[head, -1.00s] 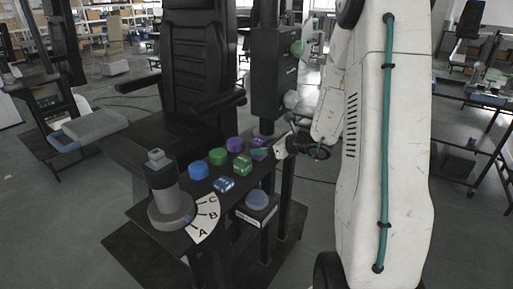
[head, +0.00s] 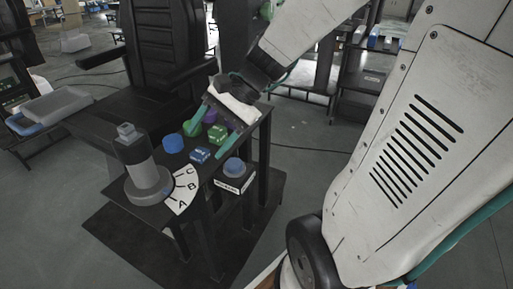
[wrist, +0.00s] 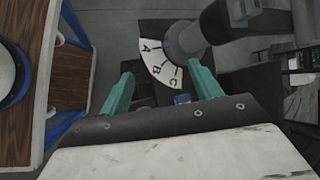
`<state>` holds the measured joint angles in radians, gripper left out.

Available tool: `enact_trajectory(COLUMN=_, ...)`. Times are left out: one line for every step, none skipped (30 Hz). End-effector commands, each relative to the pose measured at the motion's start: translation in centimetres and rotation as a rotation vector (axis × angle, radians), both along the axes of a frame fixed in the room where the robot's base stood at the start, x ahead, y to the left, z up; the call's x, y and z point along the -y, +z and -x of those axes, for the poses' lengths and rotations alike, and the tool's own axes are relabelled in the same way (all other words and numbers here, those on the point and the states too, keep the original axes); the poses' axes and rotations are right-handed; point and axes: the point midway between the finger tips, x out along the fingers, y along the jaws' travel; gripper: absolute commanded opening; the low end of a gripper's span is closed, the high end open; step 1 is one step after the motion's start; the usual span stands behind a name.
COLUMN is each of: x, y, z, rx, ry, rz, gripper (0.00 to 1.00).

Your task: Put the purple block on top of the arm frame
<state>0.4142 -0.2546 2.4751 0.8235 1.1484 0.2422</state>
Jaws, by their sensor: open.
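My gripper (head: 204,146) is open above the dark table, its teal fingers pointing down over the blocks and cylinders. It also shows in the wrist view (wrist: 160,72), with nothing between its fingers. A purple cylinder (head: 211,116) stands at the back of the group, partly covered by the gripper. I cannot make out a separate purple block now; the gripper hides that part of the table. I cannot tell which thing is the arm frame. A green block (head: 217,134) and a blue block (head: 199,155) lie near the fingertips.
A green cylinder (head: 191,129) and a blue cylinder (head: 172,144) stand on the left of the group. A grey lever device (head: 146,180) with a lettered dial (head: 184,193) is at the table's front. A blue button box (head: 233,176) sits at the right. A black chair (head: 165,50) stands behind.

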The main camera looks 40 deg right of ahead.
Motion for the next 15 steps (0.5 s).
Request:
enact_trajectory(x=-1.4, y=0.7, z=2.3, rx=0.044, ry=0.154, rz=0.105, gripper=0.64)
enact_trajectory(x=-1.8, y=0.9, z=3.7, rx=0.064, ry=0.24, rz=0.166, gripper=0.64)
enact_trajectory(x=-2.2, y=1.1, z=5.4, rx=0.091, ry=0.355, rz=0.247, gripper=0.64)
enact_trajectory(x=-2.3, y=1.3, z=6.6, rx=0.11, ry=0.434, rz=0.308, gripper=0.64)
enact_trajectory(x=-2.2, y=1.5, z=7.7, rx=0.13, ry=0.512, rz=0.368, gripper=0.64)
enact_trajectory(x=-2.0, y=1.7, z=8.9, rx=0.155, ry=0.605, rz=0.445, gripper=0.64)
enact_trajectory(x=-1.7, y=1.9, z=9.8, rx=0.171, ry=0.669, rz=0.499, gripper=0.64)
enact_trajectory(x=-1.4, y=2.0, z=10.6, rx=0.186, ry=0.728, rz=0.549, gripper=0.64)
enact_trajectory(x=-1.0, y=2.2, z=11.4, rx=0.203, ry=0.796, rz=0.61, gripper=0.64)
enact_trajectory(x=-0.7, y=2.4, z=11.9, rx=0.217, ry=0.839, rz=0.652, gripper=0.64)
enact_trajectory(x=-0.4, y=2.6, z=12.3, rx=0.227, ry=0.877, rz=0.689, gripper=0.64)
enact_trajectory(x=0.0, y=2.8, z=12.7, rx=0.237, ry=0.919, rz=0.73, gripper=0.64)
enact_trajectory(x=0.3, y=2.9, z=13.0, rx=0.244, ry=0.945, rz=0.756, gripper=0.64)
enact_trajectory(x=0.5, y=3.0, z=13.2, rx=0.249, ry=0.964, rz=0.776, gripper=0.64)
enact_trajectory(x=0.7, y=3.1, z=13.3, rx=0.253, ry=0.984, rz=0.797, gripper=0.64)
